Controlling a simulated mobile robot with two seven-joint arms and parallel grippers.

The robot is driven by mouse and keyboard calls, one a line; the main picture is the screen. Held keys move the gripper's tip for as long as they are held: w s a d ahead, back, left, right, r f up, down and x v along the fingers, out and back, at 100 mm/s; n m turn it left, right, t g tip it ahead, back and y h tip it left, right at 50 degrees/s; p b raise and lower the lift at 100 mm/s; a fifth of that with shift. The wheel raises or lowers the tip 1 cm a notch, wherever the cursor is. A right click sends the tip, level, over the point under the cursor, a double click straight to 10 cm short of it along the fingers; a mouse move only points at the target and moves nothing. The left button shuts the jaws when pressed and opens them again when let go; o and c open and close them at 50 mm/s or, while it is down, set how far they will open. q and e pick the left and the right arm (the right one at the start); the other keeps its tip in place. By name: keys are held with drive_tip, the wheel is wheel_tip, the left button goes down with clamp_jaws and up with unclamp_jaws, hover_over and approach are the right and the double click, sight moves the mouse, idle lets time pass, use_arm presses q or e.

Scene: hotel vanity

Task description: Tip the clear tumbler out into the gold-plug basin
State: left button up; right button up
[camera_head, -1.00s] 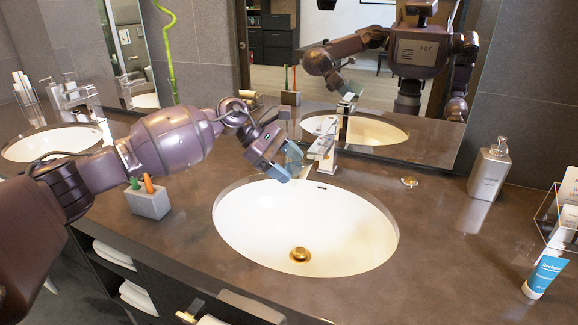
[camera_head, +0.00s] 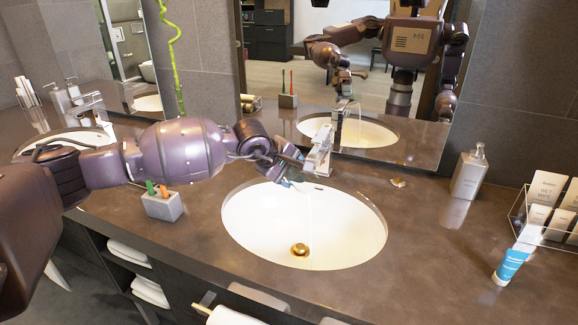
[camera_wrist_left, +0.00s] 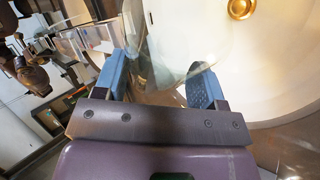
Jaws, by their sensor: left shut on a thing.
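My left gripper (camera_head: 288,178) is above the back left part of the white basin (camera_head: 350,225), which has a gold plug (camera_head: 299,250). In the left wrist view its blue fingers are shut on the clear tumbler (camera_wrist_left: 163,40), which lies between them with the white basin and the gold plug (camera_wrist_left: 240,8) beyond. The tumbler is tilted over the basin, its far end towards the bowl. In the head view it is hard to make out; a faint thin streak runs below it towards the plug. My right gripper is not in view.
The faucet (camera_head: 318,155) stands close behind my left gripper. A grey holder (camera_head: 162,206) with green and orange items is below my left arm. A soap dispenser (camera_head: 468,173), blue tube (camera_head: 511,264) and clear rack (camera_head: 545,232) are on the right. A second basin is at far left.

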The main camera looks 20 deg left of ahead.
sight(289, 182)
use_arm(q)
drive_tip(key=shift+s+d+f+m+t+y, duration=0.2)
drive_tip(key=shift+f+m+t+y, duration=0.35)
drive_tip(key=shift+t, duration=0.25)
drive_tip(key=shift+f+m+t+y+b, duration=0.25)
drive_tip(key=shift+f+t+y+b, duration=0.25)
drive_tip(key=shift+t, duration=0.1)
drive_tip(key=shift+d+f+m+t+y+b, duration=0.1)
drive_tip(key=shift+f+m+t+y+b, duration=0.35)
drive_tip(key=shift+t+b, duration=0.3)
drive_tip(key=shift+b, duration=0.4)
drive_tip(key=shift+f+t+b, duration=0.1)
drive_tip(key=shift+t+b, duration=0.15)
drive_tip(key=shift+b, duration=0.95)
drive_tip(key=shift+m+b, duration=0.25)
drive_tip(key=shift+b, duration=0.6)
drive_tip(key=shift+r, duration=0.25)
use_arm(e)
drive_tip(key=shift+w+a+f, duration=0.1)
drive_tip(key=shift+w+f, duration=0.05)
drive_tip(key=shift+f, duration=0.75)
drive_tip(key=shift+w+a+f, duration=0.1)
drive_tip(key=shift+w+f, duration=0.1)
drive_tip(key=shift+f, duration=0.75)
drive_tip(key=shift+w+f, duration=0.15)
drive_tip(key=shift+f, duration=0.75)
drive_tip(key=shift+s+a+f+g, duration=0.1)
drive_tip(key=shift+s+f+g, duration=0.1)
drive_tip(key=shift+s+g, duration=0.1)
